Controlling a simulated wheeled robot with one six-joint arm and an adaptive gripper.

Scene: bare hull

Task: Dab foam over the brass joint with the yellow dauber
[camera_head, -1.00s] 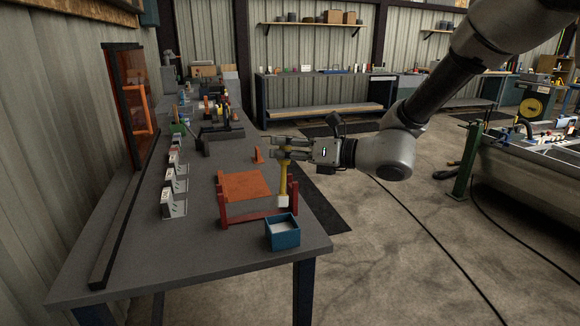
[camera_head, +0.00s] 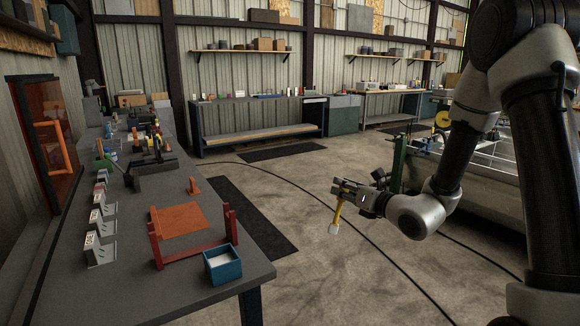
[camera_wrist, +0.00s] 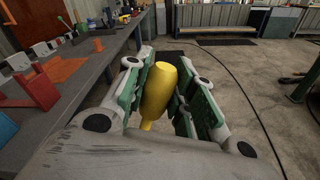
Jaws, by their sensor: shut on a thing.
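My gripper (camera_head: 343,190) is shut on the yellow dauber (camera_head: 338,214), which hangs down with its white head lowest. They are over open floor, right of the workbench and apart from it. In the wrist view the dauber's yellow handle (camera_wrist: 158,90) sits between the green-padded fingers; its head is hidden there. A blue box (camera_head: 222,270) with white contents, looking like foam, stands at the bench's near right corner. A dark fixture with small yellow parts (camera_head: 155,129) stands farther back on the bench; I cannot tell whether it holds the brass joint.
A red rack (camera_head: 197,246) stands behind the blue box beside an orange mat (camera_head: 182,220). Several small grey units line the bench's left side. A green post (camera_head: 397,165) stands beyond my arm.

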